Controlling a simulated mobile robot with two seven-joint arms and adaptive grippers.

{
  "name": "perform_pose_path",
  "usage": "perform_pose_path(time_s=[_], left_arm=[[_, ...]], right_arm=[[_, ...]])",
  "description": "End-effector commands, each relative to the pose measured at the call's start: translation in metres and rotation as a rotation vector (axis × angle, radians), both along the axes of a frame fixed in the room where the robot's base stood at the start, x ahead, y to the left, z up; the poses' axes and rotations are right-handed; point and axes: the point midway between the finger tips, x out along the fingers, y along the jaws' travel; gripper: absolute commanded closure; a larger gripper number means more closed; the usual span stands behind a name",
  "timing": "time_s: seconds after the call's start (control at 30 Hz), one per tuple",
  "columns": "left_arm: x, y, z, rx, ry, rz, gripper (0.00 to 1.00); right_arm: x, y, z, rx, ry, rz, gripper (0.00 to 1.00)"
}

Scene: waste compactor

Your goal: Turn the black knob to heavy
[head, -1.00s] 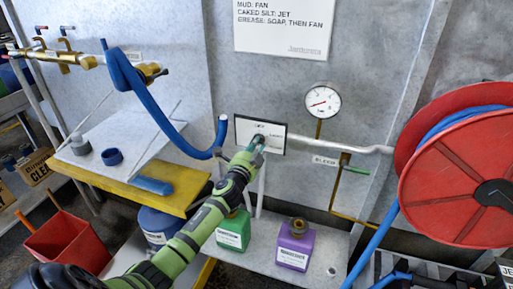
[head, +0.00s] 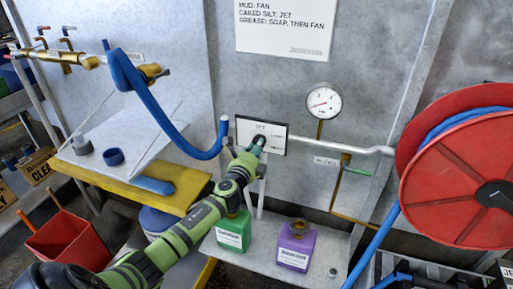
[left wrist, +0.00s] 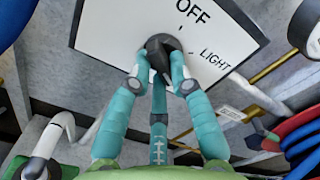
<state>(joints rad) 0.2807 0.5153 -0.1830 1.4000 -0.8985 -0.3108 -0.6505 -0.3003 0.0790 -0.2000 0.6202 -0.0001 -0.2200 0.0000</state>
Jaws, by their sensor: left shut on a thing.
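The black knob (left wrist: 161,46) sits on a white dial panel (left wrist: 110,35) with a dark frame. The left wrist view shows OFF at the top and LIGHT to the right, with tick marks. The panel is also in the middle of the head view (head: 243,128), with another small label at its lower right that I cannot read. My left gripper (left wrist: 160,80) is shut on the knob, with a teal finger on either side; it also shows in the head view (head: 258,145). The fingers partly hide the knob, so its exact setting is unclear. My right gripper is not in view.
A pressure gauge (head: 322,102) and a grey pipe (head: 355,149) are right of the panel. A red hose reel (head: 460,185) stands at the far right. A blue hose (head: 170,125) hangs left. Green (head: 234,232) and purple (head: 296,247) jugs stand below.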

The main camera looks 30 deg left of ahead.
Motion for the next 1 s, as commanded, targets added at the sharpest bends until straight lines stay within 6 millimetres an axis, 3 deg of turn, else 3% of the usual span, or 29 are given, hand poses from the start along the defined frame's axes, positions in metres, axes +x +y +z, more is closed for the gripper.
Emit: perform_pose_path(time_s=[0.53,0.57,0.6,1.0], left_arm=[[0.0,0.0005,0.0003,0.027,0.006,0.001,1.0],[0.0,0.0005,0.0003,0.027,0.006,0.001,0.71],[0.0,0.0005,0.0003,0.027,0.006,0.001,0.55],[-0.0026,-0.0002,-0.0003,0.024,0.006,0.0,0.55]], right_arm=[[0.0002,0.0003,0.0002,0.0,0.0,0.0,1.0],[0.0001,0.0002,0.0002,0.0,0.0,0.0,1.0],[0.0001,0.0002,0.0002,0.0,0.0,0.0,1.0],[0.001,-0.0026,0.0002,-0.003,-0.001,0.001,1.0]])
